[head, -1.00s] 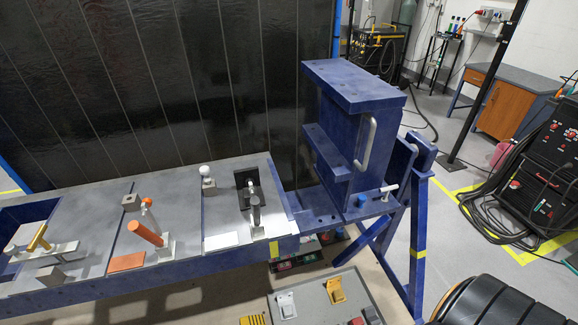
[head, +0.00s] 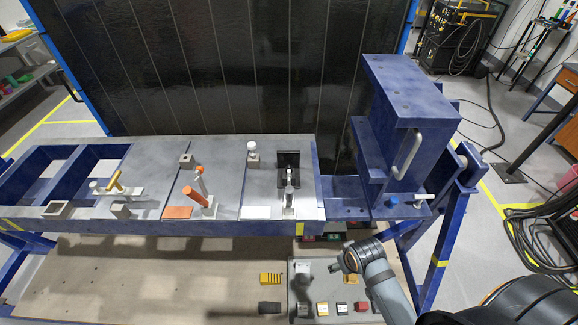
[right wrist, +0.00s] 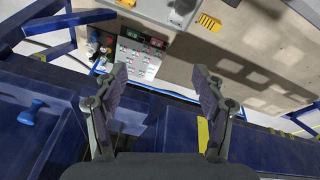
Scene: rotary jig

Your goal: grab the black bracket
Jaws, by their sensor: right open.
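The black bracket (head: 283,158) stands on the grey bench top at its right end, with an upright dark plate. A silver toggle clamp (head: 290,183) stands in front of it and hides part of it. My right gripper (head: 340,262) is at the lower right of the head view, in front of and below the bench edge, well apart from the bracket. In the right wrist view its two fingers (right wrist: 160,75) are spread with nothing between them. The bracket cannot be made out in the right wrist view. My left gripper is not in view.
A tall blue fixture with a white handle (head: 408,155) rises right of the bracket. A white ball-topped post (head: 252,153) and an orange-handled clamp (head: 193,195) stand left of it. A grey panel with coloured blocks (head: 330,290) lies below the bench.

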